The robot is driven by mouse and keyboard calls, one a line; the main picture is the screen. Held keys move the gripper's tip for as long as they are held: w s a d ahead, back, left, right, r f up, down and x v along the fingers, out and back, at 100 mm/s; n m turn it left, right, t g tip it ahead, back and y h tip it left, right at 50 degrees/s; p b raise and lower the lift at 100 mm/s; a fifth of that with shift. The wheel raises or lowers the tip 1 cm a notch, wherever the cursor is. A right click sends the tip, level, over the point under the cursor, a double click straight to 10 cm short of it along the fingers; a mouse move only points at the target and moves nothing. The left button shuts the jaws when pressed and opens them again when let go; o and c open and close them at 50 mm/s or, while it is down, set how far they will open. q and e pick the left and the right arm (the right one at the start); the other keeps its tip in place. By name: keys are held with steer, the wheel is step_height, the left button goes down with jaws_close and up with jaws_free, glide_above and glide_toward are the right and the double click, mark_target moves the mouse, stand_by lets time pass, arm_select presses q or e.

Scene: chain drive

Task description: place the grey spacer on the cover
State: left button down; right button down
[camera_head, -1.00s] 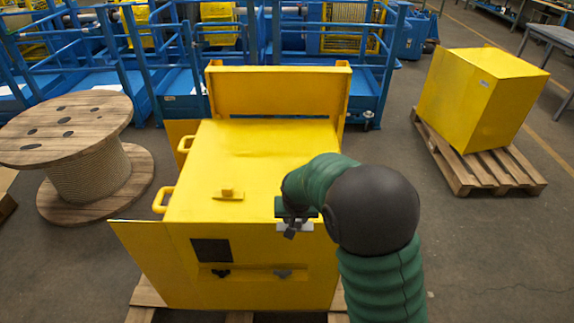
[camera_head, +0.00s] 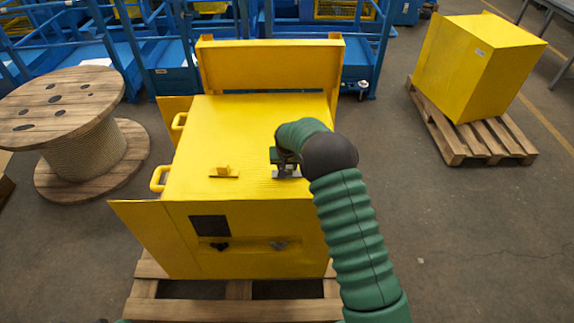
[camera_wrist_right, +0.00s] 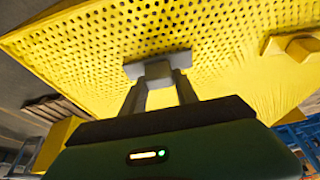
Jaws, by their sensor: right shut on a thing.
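The cover is the yellow perforated top (camera_head: 225,125) of the big yellow housing, and its holes show in the wrist view (camera_wrist_right: 90,50). My right gripper (camera_head: 286,170) is over the front right part of the top. Its two fingers (camera_wrist_right: 160,88) are shut on the grey spacer (camera_wrist_right: 178,76), a flat grey piece with a block in its middle. In the head view the spacer (camera_head: 288,174) is partly hidden by my gripper and wrist. It is at or just above the surface; I cannot tell whether it touches.
A yellow piece with a raised block (camera_head: 223,172) lies on the top, left of my gripper. A raised yellow panel (camera_head: 270,65) stands behind. A wooden spool (camera_head: 75,125) is left, and a yellow box on a pallet (camera_head: 480,60) is right.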

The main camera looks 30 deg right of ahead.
steer(key=c, duration=1.3)
jaws_free()
steer(key=shift+s+d+f, duration=0.1)
steer(key=shift+d+f, duration=0.05)
steer(key=o, duration=0.4)
steer(key=shift+d, duration=0.1)
arm_select(q)
steer(key=shift+d, duration=0.2)
arm_select(e)
steer(key=shift+a+r, duration=0.25)
steer(key=shift+r, duration=0.15)
steer(key=a+b+v, duration=0.1)
steer(key=b+v, duration=0.1)
steer(key=v, duration=1)
arm_select(q)
steer(key=shift+f, duration=0.7)
arm_select(e)
steer(key=shift+s+a+f+n+g+y, duration=0.3)
steer(key=shift+s+a+f+n, duration=0.65)
steer(key=shift+s+a, duration=2.6)
steer(key=shift+s+a+f+n+g+y, duration=0.1)
steer(key=shift+s+a+f+n+y, duration=0.95)
steer(key=shift+s, duration=3.95)
steer(key=shift+s+a+f+n+g+h, duration=0.35)
steer(key=shift+s+a+n, duration=0.75)
steer(key=shift+s+a, duration=2.85)
